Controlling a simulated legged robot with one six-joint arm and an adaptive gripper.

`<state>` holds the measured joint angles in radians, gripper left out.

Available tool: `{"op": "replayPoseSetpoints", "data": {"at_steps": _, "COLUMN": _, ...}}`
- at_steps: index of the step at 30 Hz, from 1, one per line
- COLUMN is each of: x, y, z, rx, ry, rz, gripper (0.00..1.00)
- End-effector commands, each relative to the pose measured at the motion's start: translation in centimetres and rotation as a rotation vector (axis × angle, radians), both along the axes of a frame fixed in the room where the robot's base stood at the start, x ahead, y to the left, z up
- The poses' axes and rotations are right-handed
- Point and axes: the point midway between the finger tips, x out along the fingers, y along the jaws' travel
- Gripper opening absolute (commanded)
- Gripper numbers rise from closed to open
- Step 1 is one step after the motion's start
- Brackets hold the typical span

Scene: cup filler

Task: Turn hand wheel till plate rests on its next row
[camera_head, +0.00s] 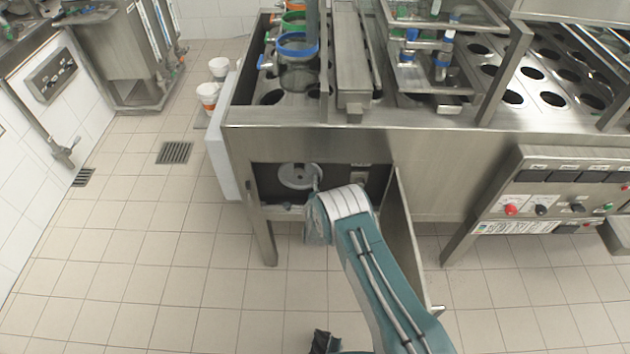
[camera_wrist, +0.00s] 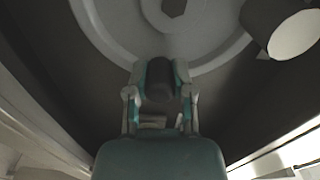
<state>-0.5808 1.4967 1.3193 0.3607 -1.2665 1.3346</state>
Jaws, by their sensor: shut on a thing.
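The grey round hand wheel (camera_head: 297,175) sits inside an open compartment in the front of the steel machine. In the wrist view, its pale rim (camera_wrist: 103,32) and hub (camera_wrist: 172,6) fill the top. My gripper (camera_wrist: 159,92) has its two fingers on either side of a dark rounded handle (camera_wrist: 160,76) at the wheel's lower edge and is shut on it. In the head view, my gripper (camera_head: 317,186) is at the wheel's lower right, partly hidden by my wrist. A plate with rows of round holes (camera_head: 515,80) lies in the machine's top.
The compartment's door (camera_head: 403,240) stands open, just right of my arm. A dark cylinder with a pale end (camera_wrist: 292,34) is right of the wheel. A control panel (camera_head: 560,190) is farther right. White cups (camera_head: 208,93) stand left. The tiled floor in front is clear.

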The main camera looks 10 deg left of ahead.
Motion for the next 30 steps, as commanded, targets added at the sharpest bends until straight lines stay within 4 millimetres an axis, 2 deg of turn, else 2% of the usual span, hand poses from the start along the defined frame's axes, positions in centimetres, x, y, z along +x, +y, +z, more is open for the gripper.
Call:
{"op": "replayPoseSetpoints", "data": {"at_steps": 12, "x": 0.09, "y": -0.32, "z": -1.13, "rx": 0.167, "ry": 0.044, "rz": -0.010, "gripper": 0.00}}
{"op": "replayPoseSetpoints", "data": {"at_steps": 28, "x": 0.09, "y": -0.41, "z": -1.30, "rx": 0.185, "ry": 0.051, "rz": -0.012, "gripper": 0.00}}
{"op": "replayPoseSetpoints", "data": {"at_steps": 29, "x": 0.09, "y": -0.41, "z": -1.31, "rx": 0.185, "ry": 0.051, "rz": -0.012, "gripper": 0.44}}
{"op": "replayPoseSetpoints", "data": {"at_steps": 30, "x": 0.07, "y": -0.37, "z": -1.29, "rx": 0.185, "ry": 0.051, "rz": -0.011, "gripper": 0.62}}
